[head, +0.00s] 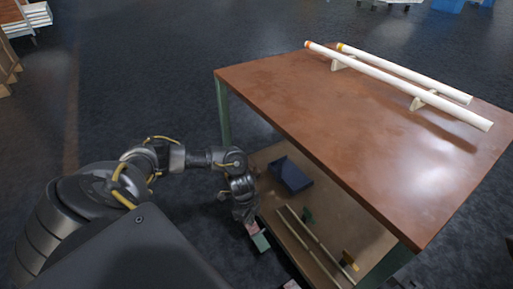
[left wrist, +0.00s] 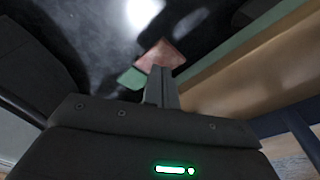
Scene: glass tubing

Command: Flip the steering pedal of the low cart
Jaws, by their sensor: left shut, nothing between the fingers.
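The low cart has a brown top (head: 320,120) on green legs and a lower wooden shelf (head: 270,160). A small pedal with a pinkish face (head: 252,229) and a green part (head: 261,243) sticks out at the cart's near lower edge. In the left wrist view its pinkish face (left wrist: 160,54) and green part (left wrist: 131,78) show just past the fingers. My left gripper (head: 245,217) points down beside the pedal, its fingers (left wrist: 163,88) shut and empty. The fingertips overlap the pinkish face in view; I cannot tell if they touch it. My right gripper is not in view.
Two long white tubes (head: 400,85) rest on small holders on the cart top. On the lower shelf are a dark blue tray (head: 290,174) and thin rods (head: 312,240). Shelving stands at the far left. Dark floor (head: 150,80) left of the cart is clear.

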